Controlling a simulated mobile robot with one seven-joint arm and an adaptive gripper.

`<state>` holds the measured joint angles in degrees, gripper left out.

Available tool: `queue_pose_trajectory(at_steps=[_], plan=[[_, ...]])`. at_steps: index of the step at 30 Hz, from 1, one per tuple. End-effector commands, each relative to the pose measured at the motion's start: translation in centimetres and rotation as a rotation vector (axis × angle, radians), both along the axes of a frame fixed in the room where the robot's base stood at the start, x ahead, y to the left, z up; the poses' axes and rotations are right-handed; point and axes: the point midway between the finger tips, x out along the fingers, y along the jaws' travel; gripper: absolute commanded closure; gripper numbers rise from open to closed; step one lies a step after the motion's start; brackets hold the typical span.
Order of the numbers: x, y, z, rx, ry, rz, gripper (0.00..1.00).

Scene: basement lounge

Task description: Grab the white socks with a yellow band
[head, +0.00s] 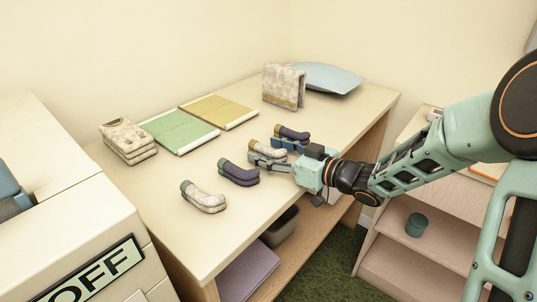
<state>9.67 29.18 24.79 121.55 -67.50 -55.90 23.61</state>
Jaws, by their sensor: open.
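My gripper (272,153) reaches in from the right, low over the tabletop. Its jaws are open, with one finger on the far side and one on the near side of these socks. The socks' right end is partly hidden by the gripper. Whether the fingers touch the socks cannot be told.
Dark socks with a yellow band (292,132) lie close behind the gripper. Dark purple socks (238,174) and white socks with a green band (203,197) lie nearer the front left. Folded clothes (127,140), a green mat (180,131) and a blue pillow (331,77) are farther back.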

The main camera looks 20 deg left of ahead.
Motion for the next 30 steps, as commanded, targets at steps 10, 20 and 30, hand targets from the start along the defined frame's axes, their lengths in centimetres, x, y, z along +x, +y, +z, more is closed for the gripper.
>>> queue_pose_trajectory(at_steps=[10,20,30], plan=[[0.06,0.02,0.01,-0.001,-0.001,-0.001,0.58],[0.06,0.0,0.04,0.0,-0.001,-0.001,0.89],[0.07,0.0,0.84,-0.001,-0.002,-0.001,0.89]])
